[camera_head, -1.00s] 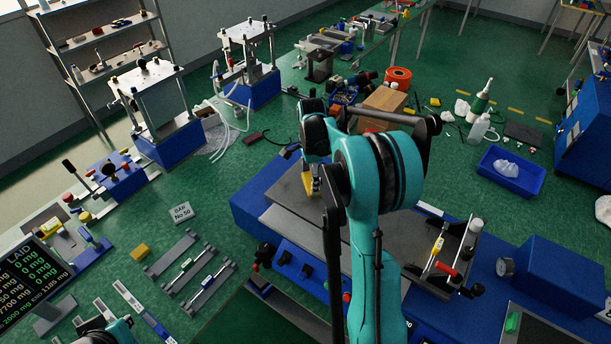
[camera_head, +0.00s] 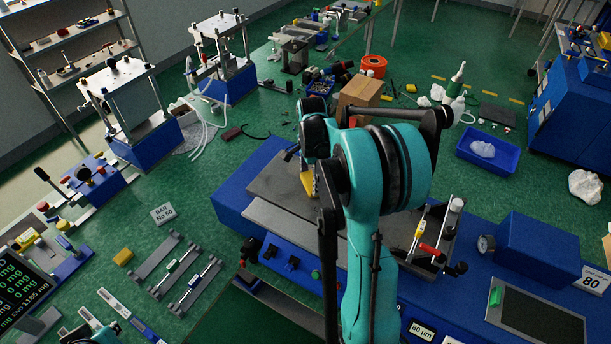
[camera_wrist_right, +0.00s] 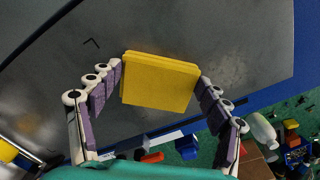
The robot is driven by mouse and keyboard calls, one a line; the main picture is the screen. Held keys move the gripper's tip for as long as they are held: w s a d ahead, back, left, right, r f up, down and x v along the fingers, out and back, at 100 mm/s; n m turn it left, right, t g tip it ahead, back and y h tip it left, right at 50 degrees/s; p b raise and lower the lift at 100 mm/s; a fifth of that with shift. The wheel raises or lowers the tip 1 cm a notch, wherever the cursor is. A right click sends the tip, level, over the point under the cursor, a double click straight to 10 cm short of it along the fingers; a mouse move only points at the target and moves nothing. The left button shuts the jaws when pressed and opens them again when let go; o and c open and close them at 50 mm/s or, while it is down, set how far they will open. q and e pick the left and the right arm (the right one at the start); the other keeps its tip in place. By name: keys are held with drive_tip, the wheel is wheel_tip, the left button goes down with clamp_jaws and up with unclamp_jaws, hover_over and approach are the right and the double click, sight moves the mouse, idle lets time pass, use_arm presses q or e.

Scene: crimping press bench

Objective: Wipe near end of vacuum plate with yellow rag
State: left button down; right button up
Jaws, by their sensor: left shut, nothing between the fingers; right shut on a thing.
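The yellow rag (camera_head: 308,183) is a small folded pad held in my right gripper (camera_head: 306,168), at the left part of the grey vacuum plate (camera_head: 272,187) on the blue machine. In the right wrist view the rag (camera_wrist_right: 160,82) sits between the two fingers of the right gripper (camera_wrist_right: 161,78), over the plate (camera_wrist_right: 225,40). Whether it touches the plate is hard to tell. My right arm hides much of the plate in the head view. My left gripper (camera_head: 98,331) shows only partly at the bottom left edge, shut and away from the plate.
A lighter grey bar (camera_head: 290,226) runs along the plate's front side. A clamp with a red handle (camera_head: 430,250) stands at the plate's right end. A cardboard box (camera_head: 359,93) stands behind the machine.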

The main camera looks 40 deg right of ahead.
sight(323, 178)
drive_tip(key=shift+s+d, duration=0.35)
drive_tip(key=shift+s, duration=0.35)
drive_tip(key=shift+s+d, duration=0.35)
drive_tip(key=shift+s, duration=0.35)
drive_tip(key=shift+w+a, duration=0.3)
drive_tip(key=shift+w, duration=0.4)
drive_tip(key=shift+w+a, duration=0.3)
drive_tip(key=shift+w, duration=0.4)
drive_tip(key=shift+w+a, duration=0.3)
drive_tip(key=shift+w, duration=0.4)
drive_tip(key=shift+w+a, duration=0.5)
drive_tip(key=shift+w, duration=0.7)
drive_tip(key=shift+w+a, duration=0.5)
drive_tip(key=shift+w, duration=0.75)
drive_tip(key=shift+w+a, duration=0.5)
drive_tip(key=shift+w, duration=0.7)
drive_tip(key=shift+s+d+b, duration=0.15)
drive_tip(key=shift+s+d, duration=0.55)
drive_tip(key=shift+s, duration=0.25)
drive_tip(key=shift+s+d+b, duration=0.15)
drive_tip(key=shift+s+d, duration=0.5)
drive_tip(key=shift+s, duration=0.25)
drive_tip(key=shift+s+d, duration=1.45)
drive_tip(key=shift+s, duration=0.25)
drive_tip(key=shift+s+d, duration=0.55)
drive_tip(key=shift+s, duration=0.2)
drive_tip(key=shift+s+d, duration=0.5)
drive_tip(key=shift+s, duration=0.25)
drive_tip(key=shift+f, duration=0.1)
